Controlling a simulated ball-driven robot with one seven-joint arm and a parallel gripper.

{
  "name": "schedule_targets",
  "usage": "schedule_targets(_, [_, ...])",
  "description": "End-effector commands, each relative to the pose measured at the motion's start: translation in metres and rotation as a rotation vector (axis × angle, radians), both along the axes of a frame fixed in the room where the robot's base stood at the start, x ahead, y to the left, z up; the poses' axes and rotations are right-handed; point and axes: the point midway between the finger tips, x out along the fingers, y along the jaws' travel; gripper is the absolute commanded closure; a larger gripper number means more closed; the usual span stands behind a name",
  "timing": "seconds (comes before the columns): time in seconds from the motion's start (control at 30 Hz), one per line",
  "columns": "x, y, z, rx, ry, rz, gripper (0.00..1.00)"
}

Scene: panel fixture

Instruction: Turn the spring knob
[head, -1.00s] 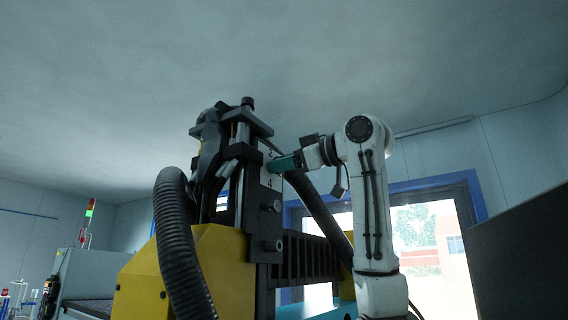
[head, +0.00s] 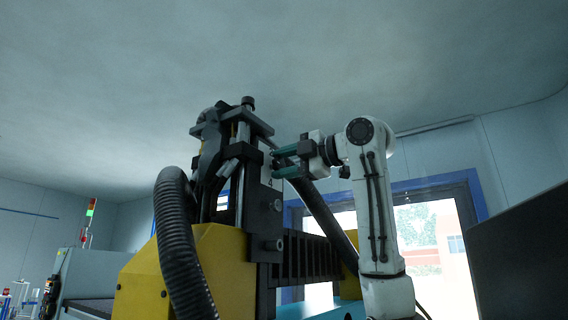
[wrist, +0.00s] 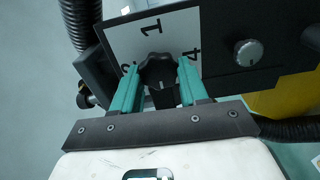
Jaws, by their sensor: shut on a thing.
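The black lobed knob (wrist: 158,72) sits on a white plate (wrist: 170,35) in the wrist view. The plate shows the numbers 1, 4 and, partly covered by a finger, what looks like 2. My gripper (wrist: 158,68) has its two teal fingers on either side of the knob and is shut on it. In the head view my gripper (head: 277,161) reaches from the right to the upper side of the machine's dark panel (head: 263,215). The fingers hide the knob there. Which number the knob points to cannot be told.
A round grey knob (wrist: 249,52) sits on the panel beside the plate. A ribbed black hose (head: 178,235) hangs at the machine's left, and another dark hose (head: 322,215) runs close under my gripper. A yellow housing (head: 205,270) lies below.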

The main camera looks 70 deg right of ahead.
Motion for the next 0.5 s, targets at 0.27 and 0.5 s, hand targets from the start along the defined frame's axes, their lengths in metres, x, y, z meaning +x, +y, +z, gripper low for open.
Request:
schedule_targets(0.27, [0.0, -0.0001, -0.0026, -0.254, 0.065, 0.001, 0.87])
schedule_targets(0.5, [0.0, -0.0005, -0.0038, -0.475, 0.118, 0.001, 0.87])
